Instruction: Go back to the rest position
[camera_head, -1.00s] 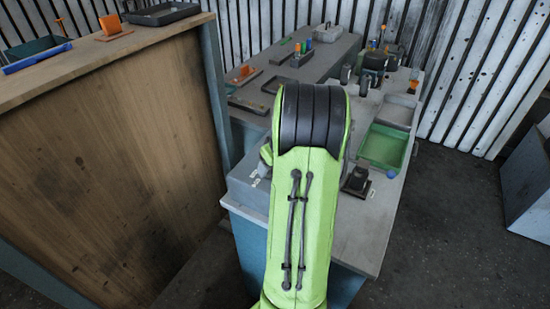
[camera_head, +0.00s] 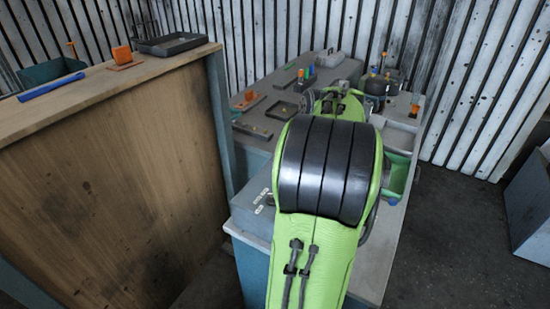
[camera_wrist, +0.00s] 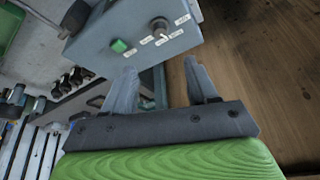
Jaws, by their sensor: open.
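My gripper (camera_wrist: 163,88) shows in the wrist view with its two grey fingers spread apart and nothing between them. In that view it is near a grey control box (camera_wrist: 135,30) that carries a green button and a dark knob. In the head view my green arm reaches over the grey workbench (camera_head: 372,285), and its black-banded joint hides much of the bench. My gripper itself is hidden behind the arm there.
A green tray (camera_head: 401,172) lies on the bench, partly hidden by my arm. A wooden counter (camera_head: 110,90) stands at the left with an orange part (camera_head: 122,55), a blue bar (camera_head: 50,86) and a black tray (camera_head: 171,43). Dark floor (camera_head: 450,230) is open at the right.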

